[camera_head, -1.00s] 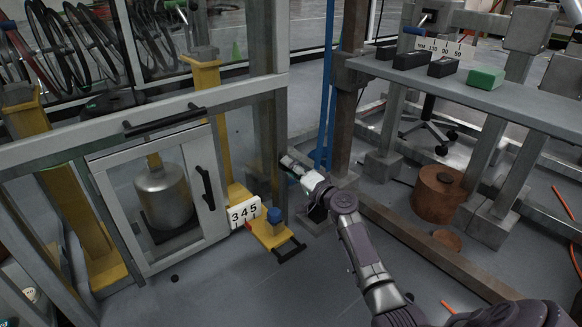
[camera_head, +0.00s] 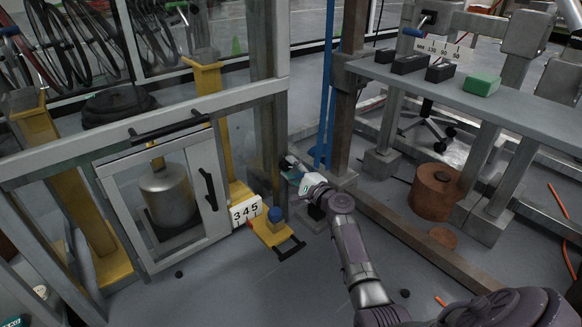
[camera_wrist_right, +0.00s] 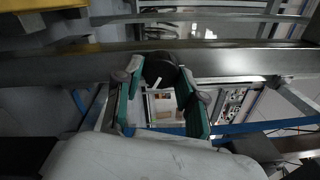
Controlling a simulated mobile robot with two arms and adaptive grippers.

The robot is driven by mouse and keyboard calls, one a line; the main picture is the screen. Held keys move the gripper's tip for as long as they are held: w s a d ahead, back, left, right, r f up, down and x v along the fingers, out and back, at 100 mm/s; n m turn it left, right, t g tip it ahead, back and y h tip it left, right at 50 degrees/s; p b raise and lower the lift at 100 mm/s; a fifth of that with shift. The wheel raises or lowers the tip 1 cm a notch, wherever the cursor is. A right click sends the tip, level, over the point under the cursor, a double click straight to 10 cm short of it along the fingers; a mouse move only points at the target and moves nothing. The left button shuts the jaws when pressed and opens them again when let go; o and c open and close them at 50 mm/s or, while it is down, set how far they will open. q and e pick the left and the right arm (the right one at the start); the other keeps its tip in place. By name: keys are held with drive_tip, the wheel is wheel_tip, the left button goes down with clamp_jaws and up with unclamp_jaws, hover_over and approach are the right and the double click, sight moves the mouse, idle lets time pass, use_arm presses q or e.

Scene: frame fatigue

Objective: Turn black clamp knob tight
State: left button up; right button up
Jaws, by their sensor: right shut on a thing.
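The black clamp knob (camera_wrist_right: 158,67) shows in the right wrist view as a dark round shape between my right fingertips. My right gripper (camera_wrist_right: 160,76) has teal-lined fingers on either side of it and is shut on it. In the head view my right gripper (camera_head: 287,165) reaches the grey upright post (camera_head: 268,130) beside the yellow frame, at the middle of the picture. My left gripper is not in view.
A glazed cabinet with a black door handle (camera_head: 209,189) stands to the left, with a metal cylinder (camera_head: 165,194) inside. A grey shelf (camera_head: 450,88) and brown cylinder (camera_head: 435,192) are right.

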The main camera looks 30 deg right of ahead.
drive_tip(key=shift+d, duration=0.1)
idle(0.4)
drive_tip(key=o, duration=1.1)
drive_tip(key=shift+o, duration=0.2)
